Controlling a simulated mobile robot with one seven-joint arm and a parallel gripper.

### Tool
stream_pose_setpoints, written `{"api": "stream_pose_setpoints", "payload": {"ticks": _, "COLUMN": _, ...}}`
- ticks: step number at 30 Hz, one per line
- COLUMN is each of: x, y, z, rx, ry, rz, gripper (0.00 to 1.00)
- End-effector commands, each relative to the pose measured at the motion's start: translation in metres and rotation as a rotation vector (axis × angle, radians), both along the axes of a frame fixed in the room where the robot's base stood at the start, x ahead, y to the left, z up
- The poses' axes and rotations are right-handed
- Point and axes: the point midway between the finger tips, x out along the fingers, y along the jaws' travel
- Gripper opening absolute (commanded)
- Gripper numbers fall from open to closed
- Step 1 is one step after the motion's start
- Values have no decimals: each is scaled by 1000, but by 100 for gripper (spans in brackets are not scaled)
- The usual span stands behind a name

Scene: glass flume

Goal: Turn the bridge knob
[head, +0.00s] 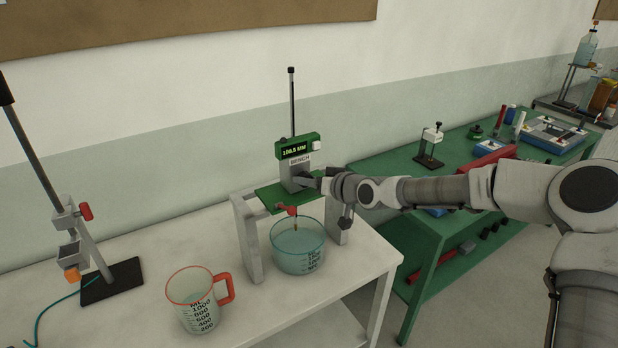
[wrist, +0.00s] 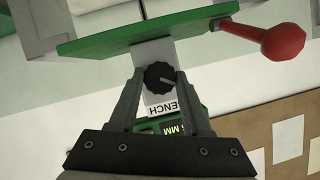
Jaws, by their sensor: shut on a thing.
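The bridge knob (wrist: 160,77) is a black ribbed knob with a pale pointer line, on the grey block of the gauge in the wrist view. My gripper (wrist: 161,80) is shut on it, one finger on each side. In the head view my gripper (head: 318,184) reaches in from the right against the grey block (head: 297,178), and it hides the knob. The gauge's green display (head: 297,148) appears to read 100.5 MM, above a BENCH label. The gauge stands on a green plate (head: 268,198) across the white bridge frame (head: 246,240).
A clear beaker (head: 298,262) stands under the bridge, below a hanging pointer. A red-handled jug (head: 196,312) is in front left. A red-ended lever (wrist: 280,40) juts from the green plate. A clamp stand (head: 85,250) is at far left, a green bench (head: 440,260) behind right.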

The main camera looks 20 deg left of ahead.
Motion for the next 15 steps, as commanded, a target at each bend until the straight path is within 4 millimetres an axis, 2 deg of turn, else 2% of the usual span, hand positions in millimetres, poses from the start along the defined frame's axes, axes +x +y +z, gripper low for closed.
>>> {"api": "stream_pose_setpoints", "payload": {"ticks": 9, "x": 0, "y": 0, "z": -1, "rx": 1, "ry": 6, "rz": 1, "gripper": 0}}
{"api": "stream_pose_setpoints", "payload": {"ticks": 10, "x": 0, "y": 0, "z": -2, "rx": 1, "ry": 6, "rz": 1, "gripper": 52}}
{"api": "stream_pose_setpoints", "payload": {"ticks": 14, "x": 0, "y": 0, "z": -1, "rx": 2, "ry": 5, "rz": 1, "gripper": 75}}
{"api": "stream_pose_setpoints", "payload": {"ticks": 15, "x": 0, "y": 0, "z": -1, "rx": 2, "ry": 5, "rz": 1, "gripper": 78}}
